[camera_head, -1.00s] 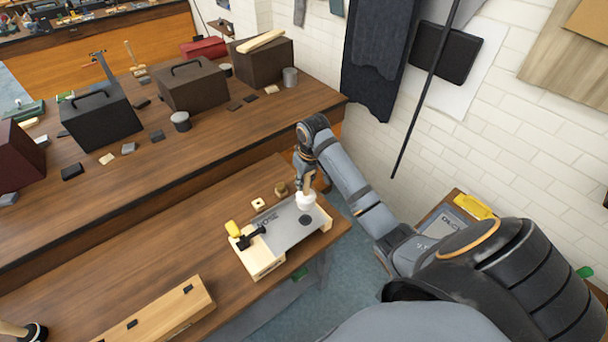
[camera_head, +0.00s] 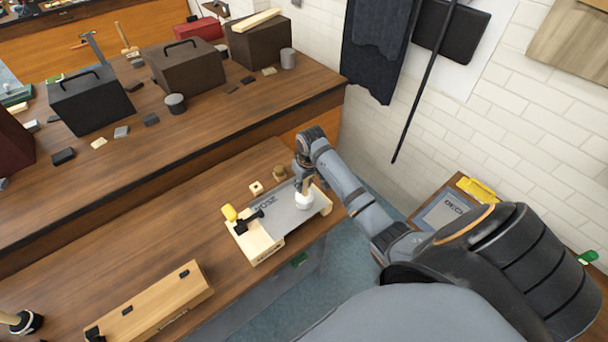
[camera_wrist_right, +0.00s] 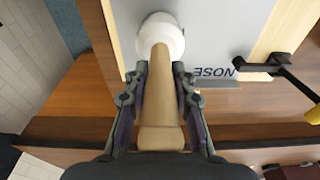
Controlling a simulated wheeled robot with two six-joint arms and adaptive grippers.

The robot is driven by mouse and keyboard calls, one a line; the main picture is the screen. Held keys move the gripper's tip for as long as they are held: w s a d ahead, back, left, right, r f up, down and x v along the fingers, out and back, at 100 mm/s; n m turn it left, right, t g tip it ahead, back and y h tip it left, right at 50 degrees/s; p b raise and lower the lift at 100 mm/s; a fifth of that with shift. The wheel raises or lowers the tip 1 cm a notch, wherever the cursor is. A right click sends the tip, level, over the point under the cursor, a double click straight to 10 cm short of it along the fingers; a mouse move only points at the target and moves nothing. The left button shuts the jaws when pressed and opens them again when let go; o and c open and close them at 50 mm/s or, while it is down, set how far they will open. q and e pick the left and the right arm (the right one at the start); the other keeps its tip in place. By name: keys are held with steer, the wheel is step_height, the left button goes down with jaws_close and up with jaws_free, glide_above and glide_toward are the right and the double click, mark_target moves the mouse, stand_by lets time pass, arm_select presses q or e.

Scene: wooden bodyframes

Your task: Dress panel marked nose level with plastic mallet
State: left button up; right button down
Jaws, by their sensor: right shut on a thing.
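The grey panel marked NOSE (camera_head: 284,211) lies on a wooden frame (camera_head: 262,246) at the right end of the near bench; it also shows in the right wrist view (camera_wrist_right: 214,38). A black clamp with a yellow handle (camera_head: 230,212) sits at its left end. My right gripper (camera_head: 304,183) is shut on the wooden handle of the plastic mallet. The white mallet head (camera_head: 304,200) is over the right part of the panel; I cannot tell whether it touches. In the right wrist view my gripper (camera_wrist_right: 159,100) has its fingers on both sides of the handle. My left gripper is out of view.
Small wooden blocks (camera_head: 257,188) sit behind the panel. A long wooden piece (camera_head: 150,304) lies at the bench's front left. The rear bench holds dark boxes (camera_head: 183,68) and grey cylinders. A clipboard (camera_head: 446,211) is at the right.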

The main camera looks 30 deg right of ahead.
step_height(320, 180, up, 8)
steer(key=p, duration=0.3)
steer(key=shift+r, duration=0.55)
steer(key=shift+w, duration=0.1)
steer(key=s+a+r, duration=0.2)
steer(key=s+a, duration=0.2)
steer(key=s, duration=0.4)
steer(key=shift+a, duration=0.35)
steer(key=shift+w+d, duration=0.1)
steer(key=shift+w, duration=0.05)
